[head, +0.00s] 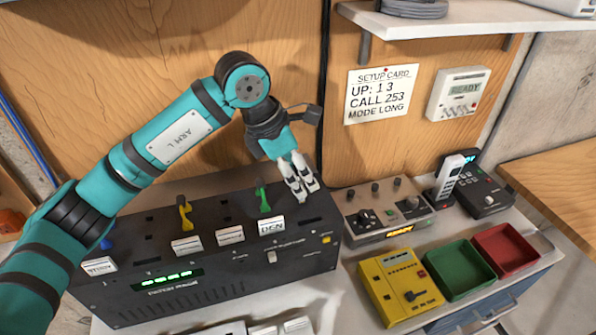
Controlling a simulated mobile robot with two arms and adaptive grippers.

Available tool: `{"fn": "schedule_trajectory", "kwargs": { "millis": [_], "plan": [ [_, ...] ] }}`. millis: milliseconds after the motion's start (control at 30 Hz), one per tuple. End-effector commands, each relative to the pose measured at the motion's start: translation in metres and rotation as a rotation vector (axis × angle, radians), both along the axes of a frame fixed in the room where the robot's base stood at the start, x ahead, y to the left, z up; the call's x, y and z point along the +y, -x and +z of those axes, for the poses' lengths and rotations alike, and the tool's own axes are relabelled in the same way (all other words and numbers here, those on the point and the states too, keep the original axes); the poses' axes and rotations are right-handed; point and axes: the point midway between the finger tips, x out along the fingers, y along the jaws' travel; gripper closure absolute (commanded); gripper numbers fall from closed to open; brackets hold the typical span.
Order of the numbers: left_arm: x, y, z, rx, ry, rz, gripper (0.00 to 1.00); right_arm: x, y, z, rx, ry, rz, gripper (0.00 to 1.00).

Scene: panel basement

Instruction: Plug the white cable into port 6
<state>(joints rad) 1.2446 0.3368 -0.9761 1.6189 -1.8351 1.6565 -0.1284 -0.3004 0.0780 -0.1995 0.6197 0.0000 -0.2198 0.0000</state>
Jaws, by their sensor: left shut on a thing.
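The dark switchboard box (210,285) stands on the bench, with a row of ports along its sloped top. Blue (105,243), yellow (185,213) and green (262,196) plugs stand upright in it. My left gripper (304,190) points down over the right end of the box, right of the green plug. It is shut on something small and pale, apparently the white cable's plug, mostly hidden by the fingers. A dark slot at the right end, probably port 6 (311,219), lies just below the fingertips. The port numbers are too small to read surely. My right gripper is out of view.
White name tags, one reading DEN (272,226), line the box. Right of it are a grey console (385,210), a yellow box (401,288), green (459,269) and red (506,250) trays, and a phone (450,178). A setup card (381,94) hangs behind.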

Motion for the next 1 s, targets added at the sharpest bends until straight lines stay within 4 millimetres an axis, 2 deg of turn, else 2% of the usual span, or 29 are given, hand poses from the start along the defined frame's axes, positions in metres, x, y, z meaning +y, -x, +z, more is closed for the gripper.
{"fn": "schedule_trajectory", "kwargs": {
  "millis": [1000],
  "plan": [
    [0.0001,-0.0003,-0.004,-0.002,-0.001,0.001,0.72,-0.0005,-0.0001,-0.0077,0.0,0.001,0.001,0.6]
  ]
}}
